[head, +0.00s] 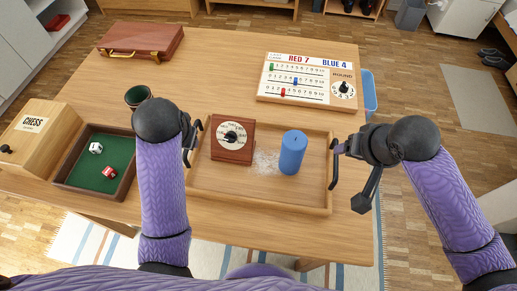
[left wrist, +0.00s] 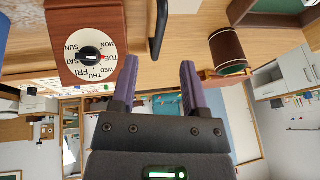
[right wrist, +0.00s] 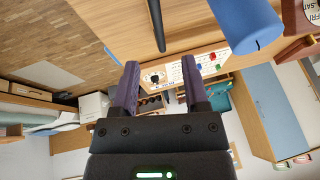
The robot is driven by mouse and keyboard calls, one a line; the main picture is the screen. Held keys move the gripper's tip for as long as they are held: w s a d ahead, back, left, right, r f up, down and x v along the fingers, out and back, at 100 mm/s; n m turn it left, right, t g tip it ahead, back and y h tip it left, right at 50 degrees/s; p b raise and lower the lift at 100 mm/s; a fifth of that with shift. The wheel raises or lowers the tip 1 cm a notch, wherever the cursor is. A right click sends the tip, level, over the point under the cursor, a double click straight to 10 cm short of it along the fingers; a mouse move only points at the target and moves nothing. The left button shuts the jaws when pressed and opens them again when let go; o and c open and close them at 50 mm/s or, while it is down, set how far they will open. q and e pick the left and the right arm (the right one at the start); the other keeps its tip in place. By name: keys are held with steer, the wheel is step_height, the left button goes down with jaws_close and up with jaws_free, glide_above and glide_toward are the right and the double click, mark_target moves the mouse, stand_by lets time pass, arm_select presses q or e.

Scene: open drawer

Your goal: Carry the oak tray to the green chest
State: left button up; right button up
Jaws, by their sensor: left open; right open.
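The oak tray (head: 230,195) lies on the wooden table with a black handle at each end. A wooden block with a day dial (head: 232,153) and an upright blue cylinder (head: 292,153) stand on it, with a patch of white specks between them. My left gripper (left wrist: 160,66) is open by the left handle (left wrist: 158,30), which shows just beyond its fingertips. My right gripper (right wrist: 158,66) is open by the right handle (right wrist: 156,25), also just beyond its fingertips. My left forearm hides part of the tray's left side in the head view. I cannot identify a green chest.
A dice tray with green felt (head: 84,176) and a chess box (head: 38,135) are at the left. A dark cup (head: 138,96) stands behind my left wrist. A brown case (head: 140,40) and a scoreboard (head: 308,80) are at the back. Table between them is clear.

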mark_target(337, 157)
arm_select(q)
steer(key=x, duration=0.9)
steer(key=shift+f, duration=0.4)
arm_select(e)
steer(key=x, duration=0.9)
steer(key=shift+w+f, duration=0.1)
steer(key=shift+f, duration=0.3)
arm_select(q)
steer(key=shift+w, duration=0.1)
jaws_close()
arm_select(e)
jaws_close()
